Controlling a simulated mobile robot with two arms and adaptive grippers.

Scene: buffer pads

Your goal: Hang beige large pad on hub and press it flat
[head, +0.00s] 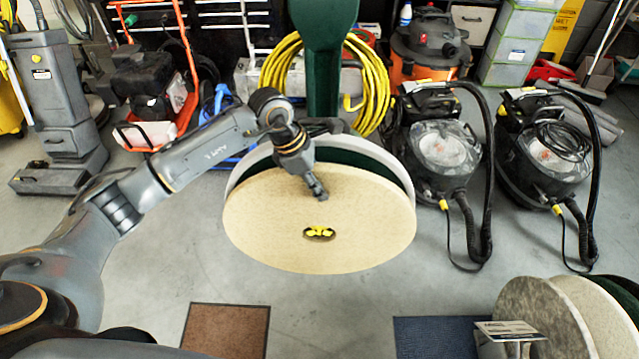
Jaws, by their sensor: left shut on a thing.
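The beige large pad (270,225) is a round disc facing me in the middle of the head view, tilted back a little. It lies in front of the green-and-white round head of the buffer (372,150). The yellow hub (319,233) shows in the pad's centre hole. A gap shows between the pad and the buffer head at the upper right; I cannot tell if they touch lower down. My left gripper (320,192) is shut on the beige pad, above its hole. My right gripper is out of view.
A stack of round pads (540,312) stands on edge at the lower right, with a small label card (510,330) in front. Brown (227,330) and blue (438,337) mats lie on the floor. Vacuums (440,150) stand at right, a grey floor machine (55,110) at left.

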